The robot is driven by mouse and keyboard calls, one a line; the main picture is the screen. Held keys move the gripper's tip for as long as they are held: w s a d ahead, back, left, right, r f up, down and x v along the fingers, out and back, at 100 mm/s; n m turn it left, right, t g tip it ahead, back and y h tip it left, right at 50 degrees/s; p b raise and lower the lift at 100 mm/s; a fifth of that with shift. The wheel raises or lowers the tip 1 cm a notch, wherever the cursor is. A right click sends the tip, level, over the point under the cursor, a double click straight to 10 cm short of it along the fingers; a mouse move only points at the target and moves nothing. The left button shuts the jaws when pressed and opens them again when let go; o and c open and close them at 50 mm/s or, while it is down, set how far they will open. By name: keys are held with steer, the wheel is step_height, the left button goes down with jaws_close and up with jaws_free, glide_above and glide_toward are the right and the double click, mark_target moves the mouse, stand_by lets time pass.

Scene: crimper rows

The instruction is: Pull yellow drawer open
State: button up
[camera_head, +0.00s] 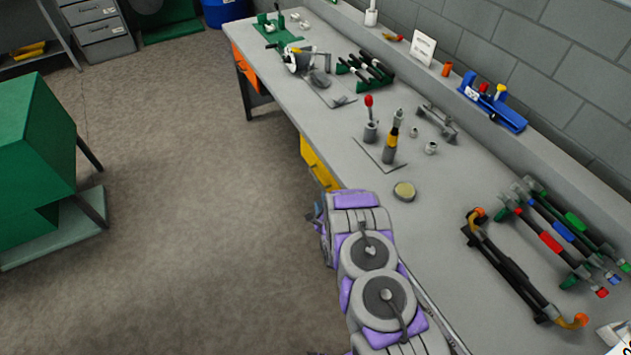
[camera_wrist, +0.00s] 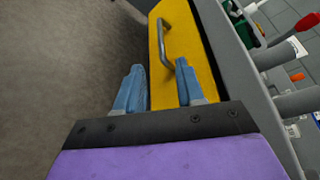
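The yellow drawer (camera_head: 318,163) sits under the front edge of the grey workbench and looks shut. Its yellow front (camera_wrist: 191,45) fills the middle of the wrist view, with a grey bar handle (camera_wrist: 165,45) on it. My gripper (camera_wrist: 160,80) has two blue fingers, spread apart and empty. The handle lies just beyond the fingertips, in line with the gap between them. I cannot tell whether a finger touches the drawer front.
An orange drawer (camera_head: 245,66) is farther along the bench. A green box-shaped unit (camera_head: 40,150) stands at left. The floor between is clear.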

steer(key=shift+b+x, duration=1.2)
steer(key=shift+x, duration=5.55)
steer(key=shift+a+r, duration=0.1)
steer(key=shift+r, duration=0.05)
jaws_close()
steer(key=shift+s, duration=0.1)
